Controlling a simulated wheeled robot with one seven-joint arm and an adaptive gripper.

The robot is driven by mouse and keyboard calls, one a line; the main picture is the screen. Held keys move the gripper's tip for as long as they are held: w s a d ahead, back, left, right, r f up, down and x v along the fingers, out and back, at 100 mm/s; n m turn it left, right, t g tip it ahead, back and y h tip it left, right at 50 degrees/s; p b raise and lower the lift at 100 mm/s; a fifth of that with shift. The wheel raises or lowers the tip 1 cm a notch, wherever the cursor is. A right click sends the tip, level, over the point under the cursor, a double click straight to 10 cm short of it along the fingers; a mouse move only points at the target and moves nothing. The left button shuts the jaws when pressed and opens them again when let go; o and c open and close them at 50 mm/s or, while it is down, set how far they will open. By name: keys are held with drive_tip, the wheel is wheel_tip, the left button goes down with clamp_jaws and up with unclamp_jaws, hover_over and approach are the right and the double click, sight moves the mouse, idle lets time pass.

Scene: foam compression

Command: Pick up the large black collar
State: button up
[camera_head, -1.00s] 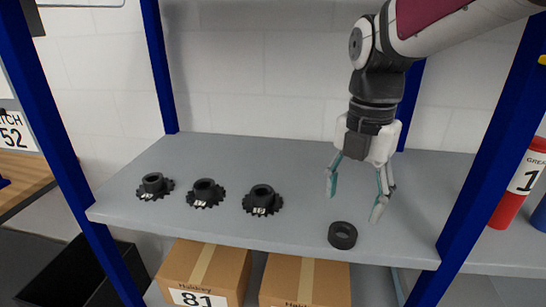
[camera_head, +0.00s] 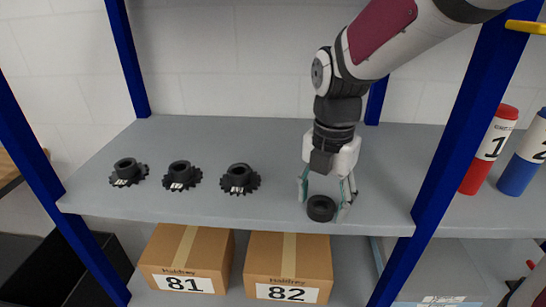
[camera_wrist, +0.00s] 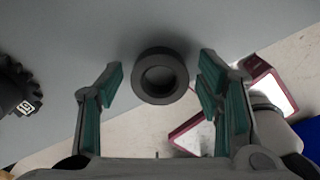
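The large black collar (camera_head: 321,208), a thick dark ring, lies flat on the grey shelf near its front edge. In the wrist view the collar (camera_wrist: 160,75) sits upper centre, between and a little beyond my fingertips. My gripper (camera_head: 326,200) points down over the collar with its teal-padded fingers spread on either side of it. In the wrist view both fingers of my gripper (camera_wrist: 158,85) stand apart from the ring, with gaps on both sides. Nothing is held.
Three black toothed sprockets (camera_head: 128,172), (camera_head: 181,176), (camera_head: 240,180) stand in a row on the shelf (camera_head: 200,145) to the left. Blue posts (camera_head: 455,130) rise at the shelf's corners. Cardboard boxes (camera_head: 290,262) sit below. Red and blue cylinders (camera_head: 490,150) stand at right.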

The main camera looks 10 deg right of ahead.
drive_tip(key=c, duration=1)
drive_tip(key=shift+o, duration=0.2)
drive_tip(key=shift+r, duration=0.15)
